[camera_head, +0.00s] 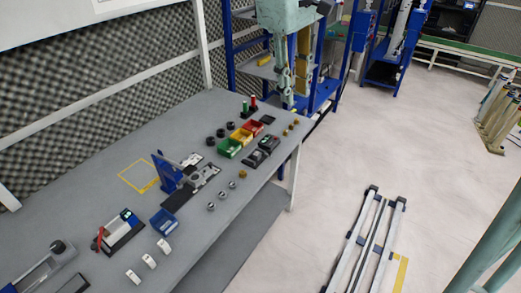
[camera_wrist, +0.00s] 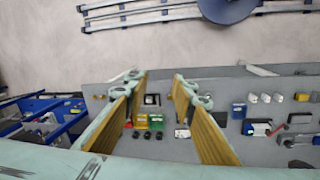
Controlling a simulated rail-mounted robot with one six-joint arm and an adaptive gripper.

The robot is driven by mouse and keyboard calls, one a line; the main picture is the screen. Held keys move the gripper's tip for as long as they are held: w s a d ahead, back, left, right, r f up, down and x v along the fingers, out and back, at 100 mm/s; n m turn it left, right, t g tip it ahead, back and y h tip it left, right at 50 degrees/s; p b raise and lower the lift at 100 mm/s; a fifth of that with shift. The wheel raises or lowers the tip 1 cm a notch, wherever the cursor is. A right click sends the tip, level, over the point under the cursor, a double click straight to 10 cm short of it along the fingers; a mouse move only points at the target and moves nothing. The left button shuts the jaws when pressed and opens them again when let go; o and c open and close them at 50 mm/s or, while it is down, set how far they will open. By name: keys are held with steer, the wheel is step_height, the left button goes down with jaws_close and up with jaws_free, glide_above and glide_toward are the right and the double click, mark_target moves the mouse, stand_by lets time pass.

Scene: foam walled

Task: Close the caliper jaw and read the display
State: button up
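I cannot single out the caliper with certainty. One candidate is the small device with a red lever and a small dark panel (camera_head: 121,232) on the front left of the bench; it also shows in the wrist view (camera_wrist: 258,128). Another is the long grey device (camera_head: 43,269) at the bench's near left corner, partly cut off. No jaw gap or display reading can be made out. My gripper (camera_head: 291,98) hangs beyond the bench's far end, well away from both. In the wrist view its two tan fingers (camera_wrist: 155,78) stand wide apart with nothing held between them.
The grey bench (camera_head: 82,203) holds a blue stand (camera_head: 166,172), a blue bin (camera_head: 164,222), white blocks (camera_head: 149,261), and coloured bins (camera_head: 230,148) with black round parts. Blue shelving (camera_head: 229,50) stands near my arm. Rails (camera_head: 366,240) lie on the open floor.

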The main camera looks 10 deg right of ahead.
steer(key=w+a+f+n+g+h, duration=0.1)
steer(key=w+f+n, duration=0.1)
steer(key=w+f, duration=0.45)
steer(key=w+a+f+n+g, duration=0.1)
steer(key=w+f, duration=0.3)
steer(key=w, duration=0.6)
steer(key=n+h, duration=0.1)
steer(key=n, duration=0.3)
glide_toward(270, 151)
step_height(270, 151, up, 5)
steer(key=w+a, duration=0.2)
steer(key=a, duration=0.1)
steer(key=shift+s+d+g+p, duration=0.1)
steer(key=shift+d+g+p, duration=0.2)
steer(key=shift+g+p, duration=0.15)
steer(key=shift+h, duration=0.3)
steer(key=shift+b+x, duration=0.75)
steer(key=shift+x, duration=6.1)
steer(key=shift+c, duration=0.2)
steer(key=c, duration=0.6)
